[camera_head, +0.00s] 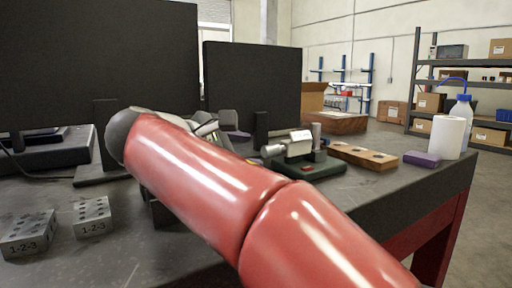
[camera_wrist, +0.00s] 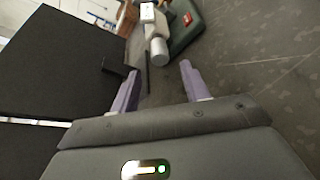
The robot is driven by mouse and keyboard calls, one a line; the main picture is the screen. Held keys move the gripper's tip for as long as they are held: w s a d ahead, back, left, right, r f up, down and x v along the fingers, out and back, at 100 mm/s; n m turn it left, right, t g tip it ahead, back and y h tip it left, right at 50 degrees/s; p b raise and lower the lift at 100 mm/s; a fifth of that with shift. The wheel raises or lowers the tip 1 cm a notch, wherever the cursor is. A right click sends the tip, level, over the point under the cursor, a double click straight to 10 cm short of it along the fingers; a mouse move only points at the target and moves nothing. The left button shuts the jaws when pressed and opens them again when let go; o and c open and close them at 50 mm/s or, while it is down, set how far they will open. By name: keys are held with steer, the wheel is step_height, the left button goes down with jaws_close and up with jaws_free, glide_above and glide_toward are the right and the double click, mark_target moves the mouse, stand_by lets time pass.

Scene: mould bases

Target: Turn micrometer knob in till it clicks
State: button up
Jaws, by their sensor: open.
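The micrometer stands on a dark green base (camera_head: 308,166) on the table, right of my arm in the head view. Its pale body (camera_head: 299,143) has a grey cylindrical knob (camera_head: 272,151) at the left end. In the wrist view the knob (camera_wrist: 158,52) points toward my gripper (camera_wrist: 157,78), and the green base (camera_wrist: 186,28) lies beyond to the right. My gripper is open, its two purple fingers apart with nothing between them. The knob is ahead of the fingertips, and they do not touch it. In the head view my red arm hides the fingers.
Two 1-2-3 blocks (camera_head: 92,217) sit at the front left. A wooden block with holes (camera_head: 361,156), a purple box (camera_head: 421,159), a white roll (camera_head: 449,138) and a wash bottle (camera_head: 461,109) stand to the right. Dark monitors (camera_head: 252,90) stand behind.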

mark_target(264, 152)
steer(key=x, duration=0.6)
steer(key=shift+w+d+f, duration=0.15)
steer(key=shift+w+d, duration=0.1)
steer(key=c, duration=1)
steer(key=m+b, duration=0.1)
steer(key=b, duration=0.2)
steer(key=shift+f+m+t, duration=0.35)
steer(key=shift+m+t, duration=0.05)
steer(key=shift+r+m+t+b, duration=0.25)
steer(key=shift+m+t+b, duration=0.25)
steer(key=shift+m+b, duration=0.5)
steer(key=shift+r, duration=0.15)
steer(key=o, duration=1)
